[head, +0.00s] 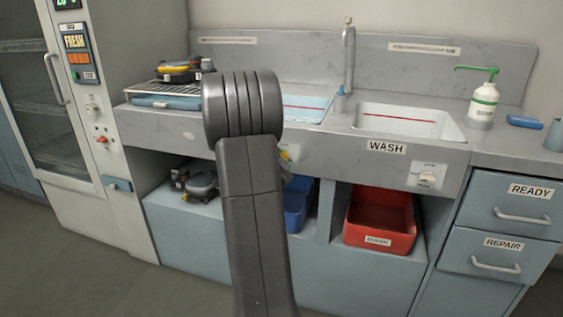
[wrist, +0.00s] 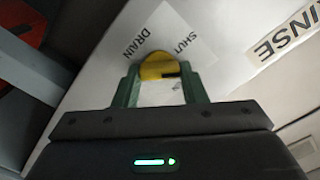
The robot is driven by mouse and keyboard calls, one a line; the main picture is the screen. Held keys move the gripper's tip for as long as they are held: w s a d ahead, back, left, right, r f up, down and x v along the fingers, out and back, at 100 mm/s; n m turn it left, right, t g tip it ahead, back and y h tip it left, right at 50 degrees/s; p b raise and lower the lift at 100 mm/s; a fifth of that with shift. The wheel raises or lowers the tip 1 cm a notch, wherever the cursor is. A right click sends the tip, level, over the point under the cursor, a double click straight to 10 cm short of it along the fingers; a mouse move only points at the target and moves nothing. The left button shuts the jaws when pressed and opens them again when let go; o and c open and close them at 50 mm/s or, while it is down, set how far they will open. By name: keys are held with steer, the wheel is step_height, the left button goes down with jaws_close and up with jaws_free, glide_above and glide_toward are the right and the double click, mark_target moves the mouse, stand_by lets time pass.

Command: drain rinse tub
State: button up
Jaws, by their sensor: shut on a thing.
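The rinse tub (head: 312,103) is the left basin in the head view, partly behind my arm. It looks pale blue inside, with a red line along its back wall. Its yellow drain knob (wrist: 158,66) sits on a white plate marked DRAIN and SHUT (wrist: 193,40) in the wrist view. A sliver of yellow also shows beside my arm in the head view. My gripper (wrist: 160,76) has its green fingers on either side of the knob and is shut on it. In the head view my arm hides most of the gripper and knob.
The wash tub (head: 390,122), with its own white knob (head: 427,178), is to the right. A tap (head: 349,60) stands behind the basins. Below are a red MASK bin (head: 381,220) and a blue bin (head: 297,205). A rack (head: 170,90) holds gear at left.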

steer(key=o, duration=1)
steer(key=shift+s, duration=0.1)
steer(key=v, duration=1.3)
steer(key=shift+s+p, duration=0.3)
steer(key=shift+p, duration=0.15)
steer(key=shift+w+a, duration=0.1)
steer(key=x, duration=1.3)
steer(key=shift+w+b, duration=0.3)
steer(key=shift+b, duration=0.05)
steer(key=shift+s, duration=0.1)
